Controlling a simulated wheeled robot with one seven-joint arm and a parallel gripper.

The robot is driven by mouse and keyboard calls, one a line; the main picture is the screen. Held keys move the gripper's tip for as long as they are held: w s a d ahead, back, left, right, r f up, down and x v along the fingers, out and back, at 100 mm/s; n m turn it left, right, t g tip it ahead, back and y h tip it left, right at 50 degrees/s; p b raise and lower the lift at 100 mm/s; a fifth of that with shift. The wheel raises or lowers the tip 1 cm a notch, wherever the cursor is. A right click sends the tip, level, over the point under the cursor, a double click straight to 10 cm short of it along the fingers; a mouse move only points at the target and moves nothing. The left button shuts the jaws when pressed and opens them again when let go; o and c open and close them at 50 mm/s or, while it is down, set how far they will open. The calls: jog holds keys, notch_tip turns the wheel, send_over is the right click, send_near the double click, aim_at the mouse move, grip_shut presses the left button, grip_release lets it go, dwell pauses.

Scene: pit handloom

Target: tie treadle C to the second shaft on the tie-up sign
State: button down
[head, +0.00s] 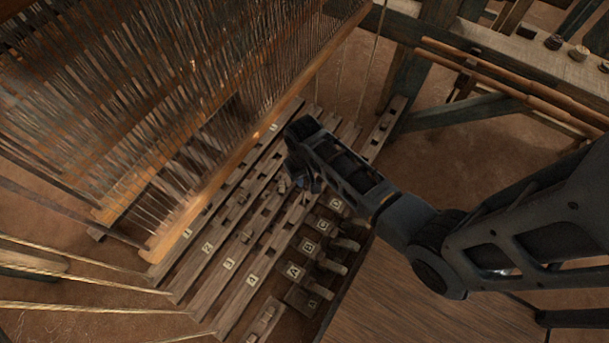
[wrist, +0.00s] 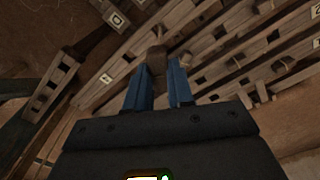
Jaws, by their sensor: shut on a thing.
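My gripper (head: 302,184) hangs over the slotted wooden bars in the head view, left of the lettered treadle blocks. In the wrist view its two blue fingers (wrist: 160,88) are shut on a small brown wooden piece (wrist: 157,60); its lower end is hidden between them. D's tag also shows in the wrist view (wrist: 116,19). Long numbered bars (head: 229,263) lie to their left. I cannot make out the tie-up sign.
The heddles and hanging threads (head: 150,90) fill the upper left, with a wooden beam (head: 250,140) along their lower edge. Taut cords (head: 90,307) cross the lower left. Wooden pegs (head: 333,267) jut beside the treadle blocks. A plank (head: 385,300) lies at the lower right.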

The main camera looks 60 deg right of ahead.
aim_at(304, 187)
jog(key=shift+f+b, duration=6.55)
jog(key=shift+f, duration=0.95)
jog(key=c, duration=0.9)
grip_release()
jog(key=shift+r+p, duration=1.3)
jog(key=shift+r, duration=2.65)
jog(key=shift+r, duration=0.1)
